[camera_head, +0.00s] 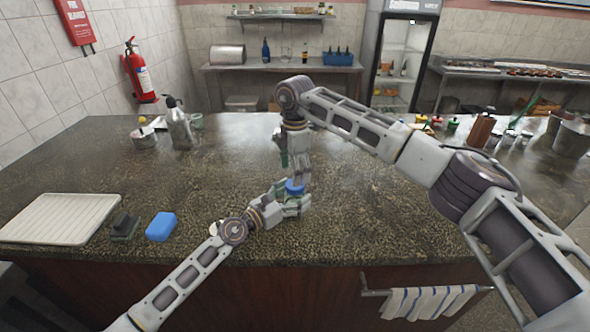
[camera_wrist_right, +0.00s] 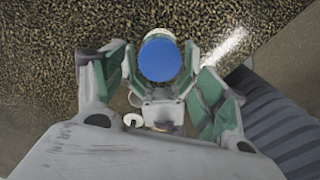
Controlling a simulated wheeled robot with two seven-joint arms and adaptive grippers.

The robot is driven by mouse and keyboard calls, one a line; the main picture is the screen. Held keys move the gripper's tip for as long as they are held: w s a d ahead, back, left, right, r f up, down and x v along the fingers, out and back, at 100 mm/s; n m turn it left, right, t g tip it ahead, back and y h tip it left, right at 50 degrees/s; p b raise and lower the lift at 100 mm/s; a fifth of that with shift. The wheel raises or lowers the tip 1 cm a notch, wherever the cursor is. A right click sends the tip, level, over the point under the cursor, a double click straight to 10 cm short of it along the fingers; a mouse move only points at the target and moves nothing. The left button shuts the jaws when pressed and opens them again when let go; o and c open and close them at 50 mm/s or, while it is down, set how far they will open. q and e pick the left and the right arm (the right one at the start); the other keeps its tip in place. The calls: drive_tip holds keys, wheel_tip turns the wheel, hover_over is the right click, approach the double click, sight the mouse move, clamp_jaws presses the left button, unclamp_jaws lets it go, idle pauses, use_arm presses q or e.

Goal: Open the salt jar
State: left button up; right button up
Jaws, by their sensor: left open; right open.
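The salt jar stands upright on the dark stone counter (camera_head: 180,215), and its blue lid (camera_head: 294,187) is on it. In the right wrist view the round blue lid (camera_wrist_right: 160,58) is seen from above. My left gripper (camera_head: 292,204) is open, low at the jar, with a finger on either side of it; I cannot tell whether they touch it. My right gripper (camera_head: 294,172) points down just above the lid. In its wrist view the right fingers (camera_wrist_right: 158,75) are spread wide, apart from the lid. Most of the jar's body is hidden.
A blue sponge (camera_head: 161,226), a dark scraper-like block (camera_head: 124,226) and a pale ribbed tray (camera_head: 62,219) lie at the left. A striped towel (camera_head: 430,301) hangs in front. The counter's middle is mostly clear.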

use_arm(q)
drive_tip(key=shift+v, duration=5.75)
drive_tip(key=shift+o, duration=0.2)
drive_tip(key=shift+s+f, duration=0.1)
use_arm(e)
drive_tip(key=shift+s, duration=0.1)
